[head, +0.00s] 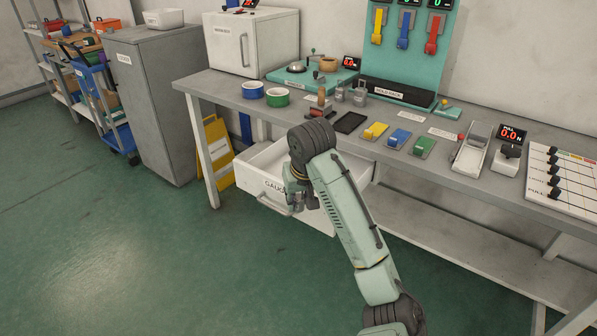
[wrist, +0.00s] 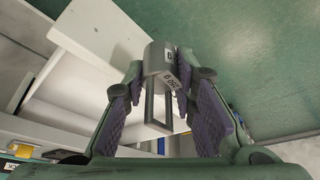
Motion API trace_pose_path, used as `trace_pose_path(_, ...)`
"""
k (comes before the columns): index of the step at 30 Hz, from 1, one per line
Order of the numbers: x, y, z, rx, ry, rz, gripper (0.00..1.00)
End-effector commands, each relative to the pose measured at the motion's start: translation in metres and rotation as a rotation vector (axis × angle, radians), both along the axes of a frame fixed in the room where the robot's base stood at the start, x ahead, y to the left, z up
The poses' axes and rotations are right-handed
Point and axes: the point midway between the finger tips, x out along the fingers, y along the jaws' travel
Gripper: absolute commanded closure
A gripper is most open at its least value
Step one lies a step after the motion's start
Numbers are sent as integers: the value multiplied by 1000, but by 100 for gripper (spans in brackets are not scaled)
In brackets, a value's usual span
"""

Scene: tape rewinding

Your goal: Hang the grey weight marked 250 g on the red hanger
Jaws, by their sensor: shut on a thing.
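My gripper (wrist: 165,95) is shut on a grey weight (wrist: 157,58), which has a white label reading 250 g and a metal loop. The weight sits between the purple finger pads in the wrist view. In the head view my gripper (head: 301,194) is low in front of the bench, beside the open drawer; my arm partly hides it and I cannot make out the weight. The red hanger (head: 431,38) hangs on the teal board at the back of the bench, right of the blue and yellow hangers. Nothing visible hangs from it.
The drawer (head: 253,183) stands open below the bench (head: 230,96). The blue hanger (head: 403,36) and yellow hanger (head: 377,28) are close beside the red one. Small grey weights (head: 359,96), a black tray (head: 350,122) and coloured blocks stand before the board. The floor at left is clear.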

Motion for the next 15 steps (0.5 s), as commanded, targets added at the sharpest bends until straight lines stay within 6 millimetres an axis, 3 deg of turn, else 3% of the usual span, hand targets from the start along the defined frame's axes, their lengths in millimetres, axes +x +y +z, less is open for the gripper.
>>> trace_pose_path(9,-50,2,-127,9,6,-92,100)
trace_pose_path(15,-78,2,-201,10,6,-147,100)
